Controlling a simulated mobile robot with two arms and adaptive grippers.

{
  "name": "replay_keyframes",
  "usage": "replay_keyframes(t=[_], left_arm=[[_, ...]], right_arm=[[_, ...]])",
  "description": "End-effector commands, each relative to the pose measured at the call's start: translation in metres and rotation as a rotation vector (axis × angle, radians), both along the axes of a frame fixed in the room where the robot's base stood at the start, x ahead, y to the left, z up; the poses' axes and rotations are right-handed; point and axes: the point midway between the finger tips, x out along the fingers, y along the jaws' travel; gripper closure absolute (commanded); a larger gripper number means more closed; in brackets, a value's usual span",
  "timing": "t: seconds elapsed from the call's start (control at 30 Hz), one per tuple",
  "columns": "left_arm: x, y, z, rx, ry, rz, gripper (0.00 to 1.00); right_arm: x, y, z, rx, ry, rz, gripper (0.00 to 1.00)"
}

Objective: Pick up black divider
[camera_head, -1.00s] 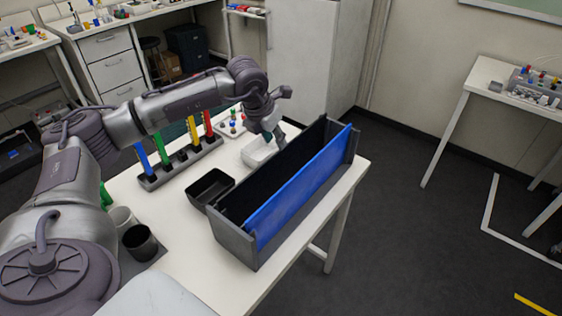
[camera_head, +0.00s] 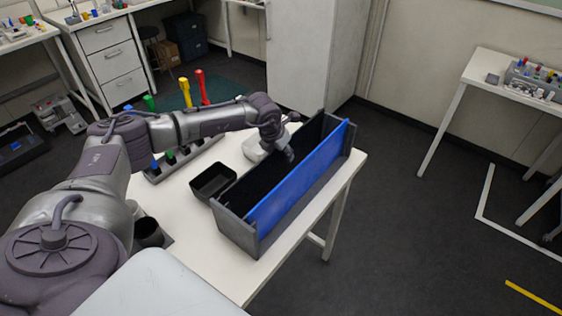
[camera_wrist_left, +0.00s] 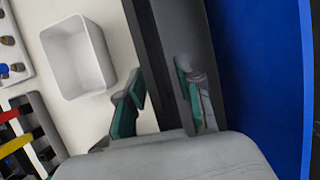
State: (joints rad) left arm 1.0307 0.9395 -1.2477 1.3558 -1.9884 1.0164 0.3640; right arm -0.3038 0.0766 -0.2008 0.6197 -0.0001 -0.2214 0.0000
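The black divider (camera_head: 262,178) stands upright along the left side of a long grey holder (camera_head: 236,229), beside a blue divider (camera_head: 300,180). My left gripper (camera_head: 288,154) is low at the far half of the holder, over the black divider. In the left wrist view its fingers (camera_wrist_left: 160,88) are apart, one on each side of a dark upright panel (camera_wrist_left: 150,45) that looks like the black divider. I cannot tell whether either finger touches it. The blue divider (camera_wrist_left: 262,70) is to the right of the fingers. My right gripper is not in view.
A white bin (camera_wrist_left: 77,57) lies left of the fingers. A small black bin (camera_head: 213,181) stands left of the holder. A rack with coloured items (camera_head: 184,160) is partly behind my arm. The white table's (camera_head: 262,270) front right edge is clear.

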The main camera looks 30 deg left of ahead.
Motion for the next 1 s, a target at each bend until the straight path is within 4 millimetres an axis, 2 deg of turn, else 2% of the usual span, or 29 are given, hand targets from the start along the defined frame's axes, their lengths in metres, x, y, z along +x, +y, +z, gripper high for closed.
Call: replay_keyframes(t=[0.1, 0.3, 0.77, 1.0], left_arm=[[0.0, 0.0, 0.0, 0.0, 0.0, 0.0, 0.66], [0.0, 0.0, 0.0, 0.0, -0.001, 0.0, 1.0], [0.001, 0.0, 0.002, 0.0, -0.003, 0.0, 1.0], [0.002, 0.0, 0.02, -0.001, -0.007, 0.0, 1.0]], right_arm=[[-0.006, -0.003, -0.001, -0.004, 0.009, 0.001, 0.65], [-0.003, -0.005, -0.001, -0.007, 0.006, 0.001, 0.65], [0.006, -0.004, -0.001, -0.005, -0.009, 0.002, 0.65], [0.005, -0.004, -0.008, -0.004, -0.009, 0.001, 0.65]])
